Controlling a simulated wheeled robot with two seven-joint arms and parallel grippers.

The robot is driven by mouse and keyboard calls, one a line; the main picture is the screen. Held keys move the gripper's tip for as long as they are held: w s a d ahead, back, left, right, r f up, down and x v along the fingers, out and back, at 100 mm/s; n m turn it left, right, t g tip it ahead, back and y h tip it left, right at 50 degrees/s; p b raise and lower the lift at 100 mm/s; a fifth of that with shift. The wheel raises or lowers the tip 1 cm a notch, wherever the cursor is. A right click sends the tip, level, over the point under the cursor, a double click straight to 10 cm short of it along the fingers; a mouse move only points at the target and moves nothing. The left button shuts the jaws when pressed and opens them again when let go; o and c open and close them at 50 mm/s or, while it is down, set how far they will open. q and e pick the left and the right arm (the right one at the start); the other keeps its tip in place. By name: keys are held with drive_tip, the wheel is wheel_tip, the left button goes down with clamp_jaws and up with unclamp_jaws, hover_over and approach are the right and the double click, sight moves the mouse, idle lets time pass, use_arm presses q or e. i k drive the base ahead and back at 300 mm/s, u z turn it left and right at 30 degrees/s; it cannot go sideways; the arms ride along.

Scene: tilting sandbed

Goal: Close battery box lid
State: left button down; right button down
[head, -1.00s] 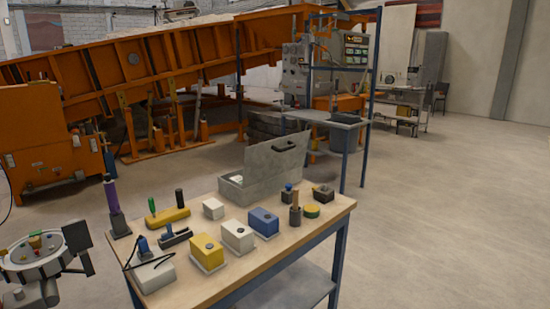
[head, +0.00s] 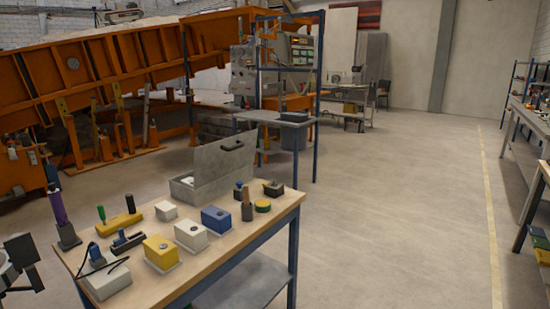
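A grey box (head: 184,192), which looks like the battery box, sits at the back edge of the wooden workbench. Its grey lid (head: 222,166) stands raised, tilted up along the far side, with a black handle (head: 233,146) near its top. Something white shows inside the box; most of the interior is hidden. My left gripper (head: 27,266) is at the left picture edge, partly cut off, well apart from the box and left of the bench. Its two dark fingers look spread with nothing between them. My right gripper is not in view.
The workbench (head: 226,258) holds several small boxes, including a yellow one (head: 161,251) and a blue one (head: 217,219), in front of the grey box. A blue-framed shelf (head: 289,118) stands behind. Open floor (head: 400,210) lies to the right.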

sight(212, 162)
drive_tip(key=u, duration=1.6)
drive_tip(key=k, duration=0.15)
drive_tip(key=z, duration=2.45)
drive_tip(key=i, duration=1.75)
drive_tip(key=u, duration=0.75)
